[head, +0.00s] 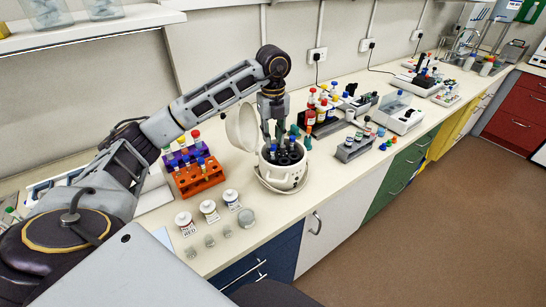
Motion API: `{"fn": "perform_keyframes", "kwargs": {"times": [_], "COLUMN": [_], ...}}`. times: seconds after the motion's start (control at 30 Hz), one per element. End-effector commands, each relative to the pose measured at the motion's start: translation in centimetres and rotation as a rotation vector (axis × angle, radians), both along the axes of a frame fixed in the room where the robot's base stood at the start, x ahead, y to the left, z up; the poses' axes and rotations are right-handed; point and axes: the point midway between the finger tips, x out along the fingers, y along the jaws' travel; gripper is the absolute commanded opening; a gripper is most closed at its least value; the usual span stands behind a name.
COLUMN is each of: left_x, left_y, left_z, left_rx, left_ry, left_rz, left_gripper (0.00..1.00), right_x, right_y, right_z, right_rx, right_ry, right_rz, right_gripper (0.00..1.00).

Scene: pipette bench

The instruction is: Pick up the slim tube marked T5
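My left gripper (275,138) points straight down over an open white centrifuge-like pot (284,182). Its fingertips are small and overlap the dark rotor and tubes, so I cannot tell if they are open or hold anything. Several slim tubes with blue and teal caps stand in or around the pot; one blue cap (291,140) shows beside the fingers. No marking T5 is readable at this size. Other slim tubes stand in an orange rack (199,178) left of the pot. My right gripper is not in view.
The pot's raised lid (242,127) stands close left of the gripper. Labelled white jars (208,210) stand at the front left. Colour-capped bottles (312,105) and a small grey rack (353,148) are right of the pot. The front edge right of the pot is fairly clear.

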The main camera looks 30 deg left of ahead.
Motion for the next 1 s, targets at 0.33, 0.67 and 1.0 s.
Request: {"fn": "perform_keyframes", "kwargs": {"times": [0.33,0.67,1.0], "left_x": [0.3,0.3,0.3], "left_y": [0.3,0.3,0.3], "left_z": [-2.9,-5.0,-5.0], "left_rx": [0.000,0.001,0.001], "left_ry": [0.004,0.001,0.001], "left_rz": [0.000,0.000,0.000], "left_gripper": [0.25,0.25,0.25], "right_x": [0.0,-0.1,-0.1], "right_y": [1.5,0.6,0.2], "right_z": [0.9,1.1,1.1], "right_rx": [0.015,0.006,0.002], "right_ry": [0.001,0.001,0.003], "right_rz": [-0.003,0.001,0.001], "right_gripper": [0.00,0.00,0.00]}}
